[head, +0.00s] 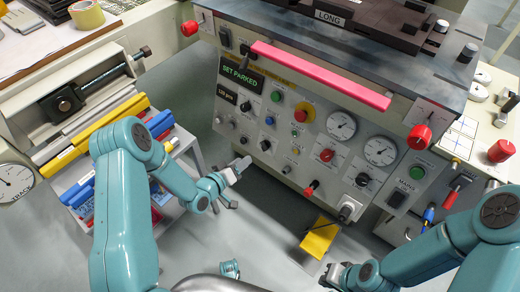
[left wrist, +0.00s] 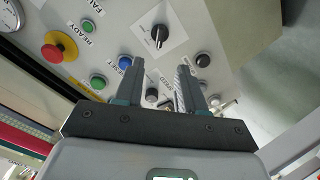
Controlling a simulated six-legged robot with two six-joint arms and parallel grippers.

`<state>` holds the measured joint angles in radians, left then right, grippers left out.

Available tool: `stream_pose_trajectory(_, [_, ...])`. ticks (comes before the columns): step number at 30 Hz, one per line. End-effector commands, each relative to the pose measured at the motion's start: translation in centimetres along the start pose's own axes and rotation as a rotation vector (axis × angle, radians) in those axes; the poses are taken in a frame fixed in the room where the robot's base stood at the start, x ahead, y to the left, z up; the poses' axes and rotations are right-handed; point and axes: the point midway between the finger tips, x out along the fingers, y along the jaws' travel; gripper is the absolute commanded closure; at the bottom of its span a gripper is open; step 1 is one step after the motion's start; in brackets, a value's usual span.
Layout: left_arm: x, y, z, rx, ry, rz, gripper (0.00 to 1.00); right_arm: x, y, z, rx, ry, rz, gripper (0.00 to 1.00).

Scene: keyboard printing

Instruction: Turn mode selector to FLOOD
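A black pointer knob on a white marked plate sits on the grey control panel; it looks like the mode selector (left wrist: 158,37), but its position labels are too small to read. In the head view, the matching black knob (head: 265,145) is at the panel's lower left. My left gripper (head: 238,178) is just in front of the panel's lower left edge, near that knob. In the left wrist view, my left gripper (left wrist: 158,66) has its fingers apart with nothing held, and the knob is beyond the fingertips. My right gripper (head: 335,273) is low at the bottom; its fingers are unclear.
Near the knob are a blue button (left wrist: 125,62), a black knob (left wrist: 202,60), a green button (left wrist: 88,26) and a red emergency stop (left wrist: 58,46). A pink bar (head: 320,76) crosses above the panel. A yellow piece (head: 319,238) is below it. A shelf with coloured binders stands left.

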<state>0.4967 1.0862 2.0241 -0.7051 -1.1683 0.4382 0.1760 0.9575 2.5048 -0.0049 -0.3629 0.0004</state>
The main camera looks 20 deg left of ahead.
Motion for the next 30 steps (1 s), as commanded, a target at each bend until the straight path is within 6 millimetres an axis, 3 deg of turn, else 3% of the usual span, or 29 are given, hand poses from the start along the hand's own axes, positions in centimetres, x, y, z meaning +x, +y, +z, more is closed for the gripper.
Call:
stream_pose_trajectory(6, [5.7,0.0,0.3,0.003,-0.001,0.005,0.61,1.4,0.5,0.0,0.000,0.000,0.000,1.00])
stream_pose_trajectory(12, [9.4,0.1,0.2,0.002,-0.001,0.004,0.61,2.3,0.8,-0.1,0.000,0.000,0.000,1.00])
stream_pose_trajectory(18, [11.0,0.2,0.1,0.000,-0.002,0.002,0.61,2.6,0.9,-0.1,0.000,0.000,0.000,1.00])
stream_pose_trajectory(26, [11.1,0.2,0.0,0.000,-0.002,0.002,0.61,2.5,0.9,-0.1,0.000,0.000,0.000,1.00])
stream_pose_trajectory(28, [11.1,0.2,0.0,0.000,-0.002,0.002,0.77,2.5,0.9,-0.1,0.000,0.000,0.000,1.00])
stream_pose_trajectory(30, [11.1,0.2,0.0,0.000,-0.002,0.002,1.00,2.5,0.9,-0.1,0.000,0.000,0.000,1.00])
